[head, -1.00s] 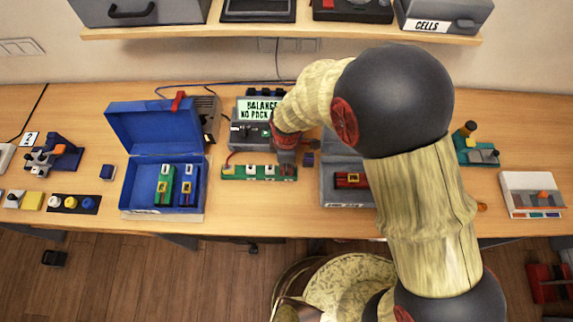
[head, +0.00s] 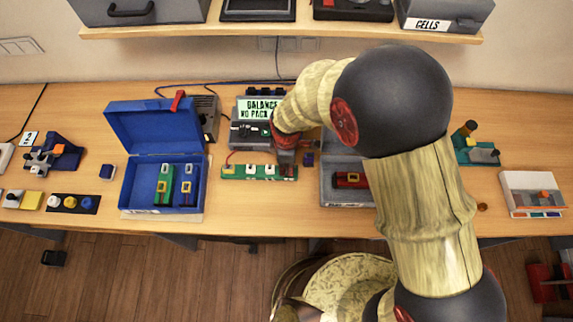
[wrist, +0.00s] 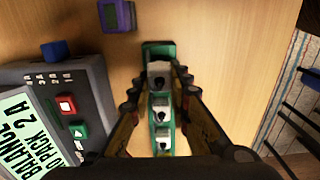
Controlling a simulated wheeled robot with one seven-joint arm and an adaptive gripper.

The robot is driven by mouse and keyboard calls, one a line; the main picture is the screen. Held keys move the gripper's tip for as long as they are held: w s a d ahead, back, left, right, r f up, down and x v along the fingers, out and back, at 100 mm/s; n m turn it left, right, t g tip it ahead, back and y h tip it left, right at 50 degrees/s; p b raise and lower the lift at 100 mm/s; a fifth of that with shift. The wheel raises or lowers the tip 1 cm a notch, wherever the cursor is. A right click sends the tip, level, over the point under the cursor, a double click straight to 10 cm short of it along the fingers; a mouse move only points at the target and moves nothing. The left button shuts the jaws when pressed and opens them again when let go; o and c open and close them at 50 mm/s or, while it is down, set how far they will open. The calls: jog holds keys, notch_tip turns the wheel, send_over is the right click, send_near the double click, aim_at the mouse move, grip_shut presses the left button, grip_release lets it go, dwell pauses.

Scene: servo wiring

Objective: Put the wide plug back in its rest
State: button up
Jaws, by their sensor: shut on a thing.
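My gripper (wrist: 157,79) is over the right end of a green strip (head: 243,173) on the table, beside the grey display unit. Its fingers are closed around a white plug with a dark opening (wrist: 158,70), the largest white piece in the wrist view. Two smaller white pieces (wrist: 160,101) stand in line with it along the strip. My wrist hides much of the held plug there. I cannot tell whether the plug is seated or just above the strip.
The display unit (head: 247,134) stands close behind the strip. A small purple block (wrist: 117,16) lies off its right end. An open blue box (head: 128,198) with two packs is left; a grey case (head: 331,191) with a red pack is right. A shelf (head: 230,28) hangs above.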

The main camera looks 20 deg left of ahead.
jog(key=shift+f+b, duration=0.5)
jog(key=shift+f, duration=0.35)
jog(key=o, duration=1)
jog(key=shift+o, duration=0.2)
jog(key=shift+r, duration=0.1)
notch_tip(320, 180, up, 12)
jog(key=shift+f, duration=0.1)
